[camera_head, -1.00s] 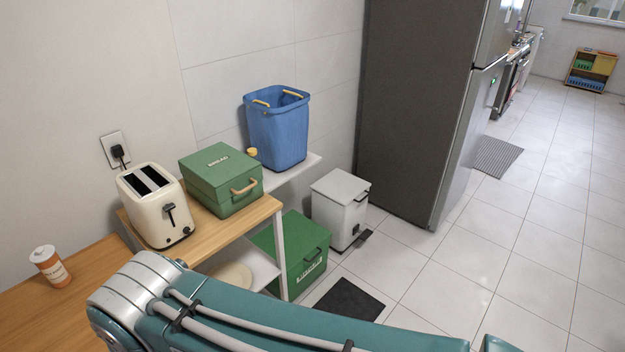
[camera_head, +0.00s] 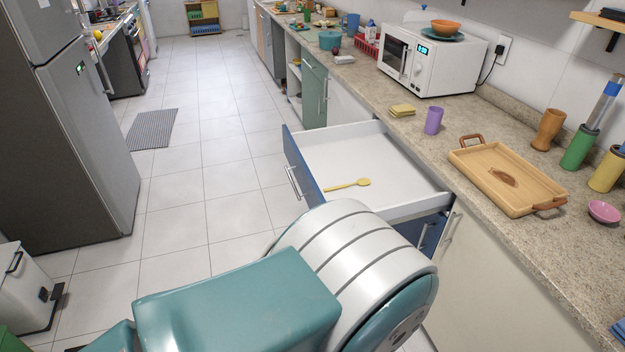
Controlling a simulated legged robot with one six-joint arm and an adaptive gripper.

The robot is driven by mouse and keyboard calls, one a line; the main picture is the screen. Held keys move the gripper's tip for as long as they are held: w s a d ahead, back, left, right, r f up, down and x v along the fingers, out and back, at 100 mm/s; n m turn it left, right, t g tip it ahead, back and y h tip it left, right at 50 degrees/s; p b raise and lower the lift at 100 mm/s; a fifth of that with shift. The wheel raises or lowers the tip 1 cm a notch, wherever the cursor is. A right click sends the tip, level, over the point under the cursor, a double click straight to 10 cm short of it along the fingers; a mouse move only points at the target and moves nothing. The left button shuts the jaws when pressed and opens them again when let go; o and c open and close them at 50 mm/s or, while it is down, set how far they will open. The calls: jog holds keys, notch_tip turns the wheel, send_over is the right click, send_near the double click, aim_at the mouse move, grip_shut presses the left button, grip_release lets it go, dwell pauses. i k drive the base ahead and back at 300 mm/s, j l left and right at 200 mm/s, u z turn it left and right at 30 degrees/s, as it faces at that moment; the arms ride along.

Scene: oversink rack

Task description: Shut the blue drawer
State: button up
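The blue drawer (camera_head: 302,175) is pulled out from under the counter, into the aisle. It has a blue front with a silver bar handle (camera_head: 293,182) on the left and a white inside. A yellow spoon (camera_head: 347,185) lies in it near the front. A second blue front with a handle shows just below the drawer's near side. My teal and white arm fills the lower middle and hides part of the area in front of the drawer. My gripper is not in view.
The counter (camera_head: 480,130) holds a wooden tray (camera_head: 508,178), a purple cup (camera_head: 433,121), yellow sponges (camera_head: 402,110) and a white microwave (camera_head: 430,62). A fridge (camera_head: 65,130) and a white bin (camera_head: 28,290) stand on the left. The tiled floor (camera_head: 205,190) between is clear.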

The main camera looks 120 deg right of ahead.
aim_at(401, 189)
jog(key=k+z, duration=0.1)
jog(key=z, duration=0.8)
jog(key=k+l+z, duration=0.1)
jog(key=z, duration=3.6)
jog(key=k+j+z, duration=0.1)
jog(key=j, duration=0.35)
jog(key=k+j+z, duration=0.15)
jog(key=j, duration=0.3)
jog(key=k+j+z, duration=0.1)
jog(key=k+j, duration=0.15)
jog(key=j, duration=0.15)
jog(key=k+j+z, duration=0.15)
jog(key=j, duration=0.25)
jog(key=i+z, duration=0.2)
jog(key=i, duration=0.5)
